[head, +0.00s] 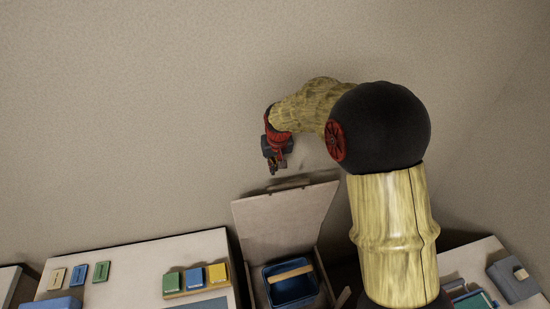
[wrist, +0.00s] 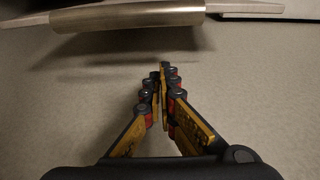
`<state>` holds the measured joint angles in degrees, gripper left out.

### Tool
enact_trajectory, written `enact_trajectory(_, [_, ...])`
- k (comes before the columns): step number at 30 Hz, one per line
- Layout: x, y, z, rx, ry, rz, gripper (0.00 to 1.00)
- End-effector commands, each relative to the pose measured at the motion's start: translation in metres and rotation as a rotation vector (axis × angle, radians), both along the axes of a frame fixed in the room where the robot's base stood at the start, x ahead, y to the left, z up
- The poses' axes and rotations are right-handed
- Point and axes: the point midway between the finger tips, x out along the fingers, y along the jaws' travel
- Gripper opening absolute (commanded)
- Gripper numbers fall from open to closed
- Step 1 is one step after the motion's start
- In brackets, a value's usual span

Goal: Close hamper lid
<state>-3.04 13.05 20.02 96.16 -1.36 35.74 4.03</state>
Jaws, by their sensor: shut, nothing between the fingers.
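The hamper lid (head: 287,219) stands open, tilted up at the back of the hamper (head: 324,283). My gripper (head: 274,171) is above and slightly left of the lid's top edge, close to the wall, with its fingers shut and empty. The wrist view shows the fingertips (wrist: 163,72) together, apart from a metallic bar (wrist: 128,31) along a thin pale edge, which looks like the lid's top edge with its handle. Whether the fingers are behind or in front of the lid is hard to tell in the head view.
A blue bin (head: 291,291) with a wooden bar (head: 290,274) across it is inside the hamper. A left counter (head: 130,266) holds several coloured blocks. A right counter (head: 465,262) carries a dark grey box (head: 513,279). A plain wall (head: 130,120) is behind.

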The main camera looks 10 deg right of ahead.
Motion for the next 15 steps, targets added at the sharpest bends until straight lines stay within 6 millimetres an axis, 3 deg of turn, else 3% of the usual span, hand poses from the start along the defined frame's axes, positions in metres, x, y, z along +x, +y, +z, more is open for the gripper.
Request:
enact_trajectory(1, [0.001,0.0,-0.007,0.0,0.003,0.0,0.0])
enact_trajectory(9, [-0.031,0.0,-0.002,0.0,-0.001,0.0,0.0])
enact_trajectory(15, [-0.039,0.0,-0.002,0.0,0.0,0.0,0.0])
